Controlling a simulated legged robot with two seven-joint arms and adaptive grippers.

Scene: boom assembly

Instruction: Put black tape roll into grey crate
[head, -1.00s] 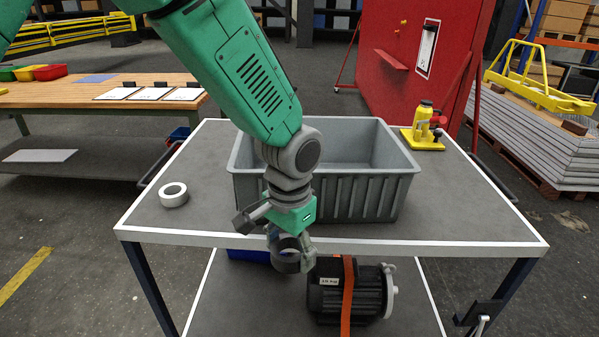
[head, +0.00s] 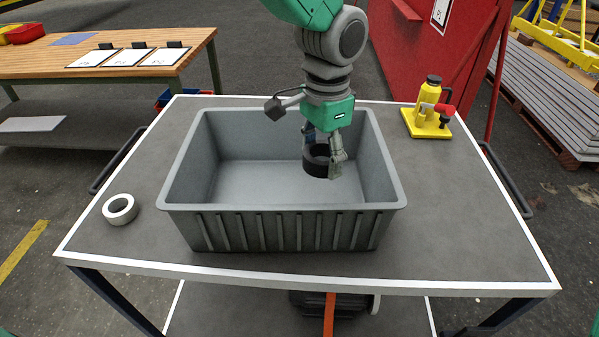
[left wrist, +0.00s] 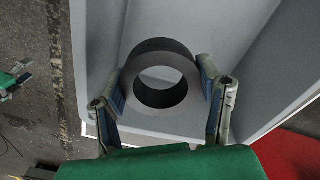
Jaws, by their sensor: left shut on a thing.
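The grey crate (head: 285,222) stands on the cart top in the head view, open at the top. My left gripper (head: 322,153) is shut on the black tape roll (head: 317,167) and holds it over the right part of the crate's opening. In the left wrist view the roll (left wrist: 162,117) sits between the two fingers, with the crate's pale inner walls (left wrist: 245,45) around it. I cannot tell how far the roll is above the crate floor. My right gripper is not seen in the head view.
A white tape roll (head: 120,209) lies on the cart top (head: 440,235) left of the crate. A yellow jack (head: 430,108) stands at the back right. A black motor with an orange strap (head: 329,312) is on the lower shelf.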

